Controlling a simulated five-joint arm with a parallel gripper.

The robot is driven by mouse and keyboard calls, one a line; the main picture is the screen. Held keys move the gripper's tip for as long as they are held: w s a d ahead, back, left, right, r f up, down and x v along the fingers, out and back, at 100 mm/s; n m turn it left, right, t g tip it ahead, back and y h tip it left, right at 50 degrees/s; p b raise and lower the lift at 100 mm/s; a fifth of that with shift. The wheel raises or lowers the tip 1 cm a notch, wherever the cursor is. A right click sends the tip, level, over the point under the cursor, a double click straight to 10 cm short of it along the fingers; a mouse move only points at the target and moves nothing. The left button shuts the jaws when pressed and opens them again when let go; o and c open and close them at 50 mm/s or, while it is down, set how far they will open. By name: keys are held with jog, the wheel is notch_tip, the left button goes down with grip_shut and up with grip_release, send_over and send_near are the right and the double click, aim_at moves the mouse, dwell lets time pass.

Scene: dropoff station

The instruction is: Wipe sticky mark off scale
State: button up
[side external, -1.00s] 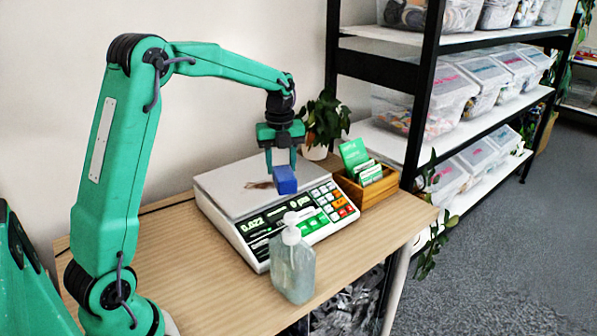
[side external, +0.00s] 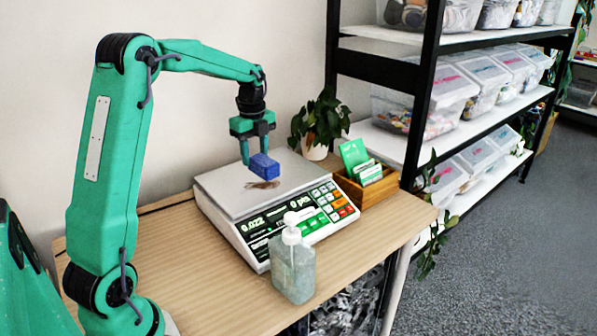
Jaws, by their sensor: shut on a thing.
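The scale (side external: 232,196) stands on the table with a grey weighing plate and a front panel of display and keys. A brown sticky mark (side external: 262,184) lies on its plate, right of the middle. My gripper (side external: 256,158) is shut on a blue block-shaped sponge (side external: 265,167) and holds it just above the mark, over the plate. The sponge appears apart from the plate, but I cannot be sure of the gap. Part of the far finger is hidden by the sponge.
A clear pump bottle (side external: 292,268) stands in front of the scale. A wooden box with green cards (side external: 367,187) is right of it, and a potted plant (side external: 319,125) behind. Shelving (side external: 385,72) rises at the right. The table's left front (side external: 190,270) is clear.

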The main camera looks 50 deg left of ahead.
notch_tip(320, 180, down, 6)
jog(key=shift+w+f, duration=0.2)
jog(key=shift+w, duration=5.1)
jog(key=shift+s, duration=5.45)
jog(key=shift+w+a+r, duration=0.1)
jog(key=shift+a, duration=0.25)
jog(key=shift+w, duration=5.4)
jog(key=shift+s, duration=5.25)
jog(key=shift+s+r, duration=0.1)
jog(key=shift+s, duration=0.05)
jog(key=shift+r, duration=3.95)
